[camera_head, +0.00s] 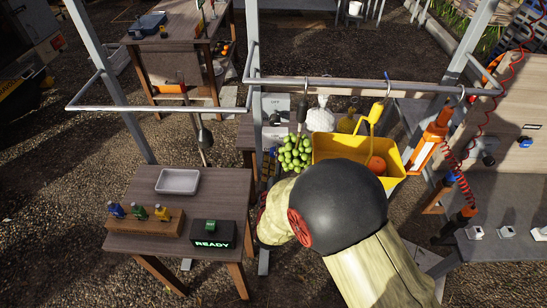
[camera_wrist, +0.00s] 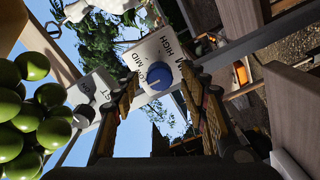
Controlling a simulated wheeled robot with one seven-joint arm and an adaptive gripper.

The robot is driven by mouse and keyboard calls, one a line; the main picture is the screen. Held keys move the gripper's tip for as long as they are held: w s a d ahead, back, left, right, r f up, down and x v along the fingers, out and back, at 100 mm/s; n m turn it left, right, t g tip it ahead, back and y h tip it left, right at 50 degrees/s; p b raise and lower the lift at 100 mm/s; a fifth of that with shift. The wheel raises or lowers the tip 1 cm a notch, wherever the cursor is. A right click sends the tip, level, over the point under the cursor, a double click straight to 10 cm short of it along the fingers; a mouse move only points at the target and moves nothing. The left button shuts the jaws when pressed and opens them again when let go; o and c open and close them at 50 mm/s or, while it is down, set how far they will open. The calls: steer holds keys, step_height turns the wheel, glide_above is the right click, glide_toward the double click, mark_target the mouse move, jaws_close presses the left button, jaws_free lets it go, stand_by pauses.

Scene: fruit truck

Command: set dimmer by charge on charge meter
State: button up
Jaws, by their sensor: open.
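In the wrist view a blue round knob (camera_wrist: 156,77) sits on a white plate (camera_wrist: 167,42). The plate bears the words HIGH and MID, and a third, partly hidden label near the knob. The knob has a pale pointer line; its exact setting is hard to read. My gripper (camera_wrist: 159,88) is open, one finger on each side of the knob in the picture; I cannot tell whether they touch it. In the head view my arm hides the gripper and knob. I cannot make out a charge meter with certainty in either view.
Green fruit (camera_head: 295,152) hangs beside a yellow crate (camera_head: 328,147) holding an orange fruit. A table (camera_head: 150,245) at the left carries a grey tray (camera_head: 178,181), coloured bottles and a READY box (camera_head: 212,234). A metal rail (camera_head: 330,84) crosses above. Another plate with a grey knob (camera_wrist: 83,115) is nearby.

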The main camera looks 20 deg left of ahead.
steer(key=v, duration=1.2)
steer(key=shift+s, duration=0.1)
stand_by(0.4)
